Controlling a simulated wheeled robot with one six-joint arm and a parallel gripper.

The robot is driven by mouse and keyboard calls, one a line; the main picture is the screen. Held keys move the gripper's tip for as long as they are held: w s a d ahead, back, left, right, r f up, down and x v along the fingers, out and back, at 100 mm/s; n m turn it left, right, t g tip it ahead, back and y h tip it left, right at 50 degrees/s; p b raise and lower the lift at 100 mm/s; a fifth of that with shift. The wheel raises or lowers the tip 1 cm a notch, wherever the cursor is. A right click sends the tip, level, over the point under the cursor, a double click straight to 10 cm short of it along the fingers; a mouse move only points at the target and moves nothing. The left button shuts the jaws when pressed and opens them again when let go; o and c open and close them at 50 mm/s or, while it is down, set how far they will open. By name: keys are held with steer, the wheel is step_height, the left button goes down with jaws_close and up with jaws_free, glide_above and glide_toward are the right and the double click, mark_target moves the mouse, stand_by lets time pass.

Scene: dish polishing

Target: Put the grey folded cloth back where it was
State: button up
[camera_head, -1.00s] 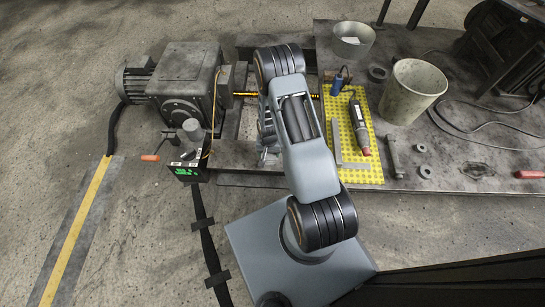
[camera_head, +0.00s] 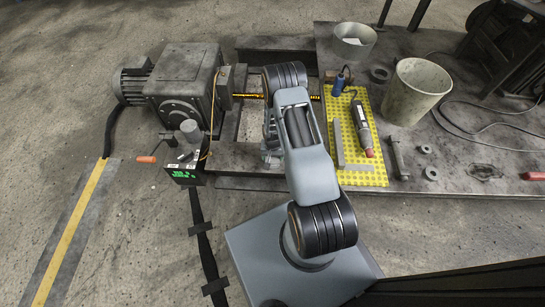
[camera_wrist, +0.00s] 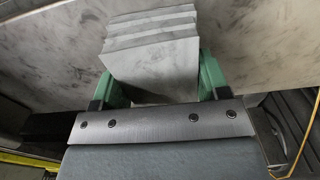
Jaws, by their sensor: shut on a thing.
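The grey folded cloth (camera_wrist: 152,60) is a thick stack of pale grey layers with its folded edges at the top in the wrist view. My gripper (camera_wrist: 156,84) is shut on it, with one green finger at each side. A broad, pale, smudged surface (camera_wrist: 255,45) lies behind the cloth; I cannot tell whether the cloth touches it. In the head view my arm hides the gripper and the cloth.
A yellow dotted mat (camera_head: 371,178) on the bench holds a grey L-shaped piece (camera_head: 339,146), a rotary tool (camera_head: 362,125) and a blue bottle (camera_head: 338,86). A large bucket (camera_head: 415,92) stands to the right. A motor unit (camera_head: 182,82) is at left, beside a small green-lit box (camera_head: 186,174).

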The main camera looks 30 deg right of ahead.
steer(key=shift+f, duration=0.15)
steer(key=o, duration=0.9)
steer(key=s+a+r+n+t+p, duration=0.1)
steer(key=a+r+p, duration=0.1)
steer(key=r, duration=1.4)
steer(key=a+r+n+p, duration=0.1)
steer(key=a+r+p, duration=0.15)
steer(key=r, duration=1.25)
steer(key=s+a+r+n+t, duration=0.1)
steer(key=s+a+r+n, duration=0.1)
steer(key=s+r, duration=0.5)
steer(key=s+a+r+n, duration=0.2)
steer(key=s+a+r, duration=0.1)
steer(key=s+r, duration=0.4)
steer(key=shift+s+r+t, duration=0.35)
steer(key=shift+r+t, duration=0.05)
steer(key=shift+r, duration=0.35)
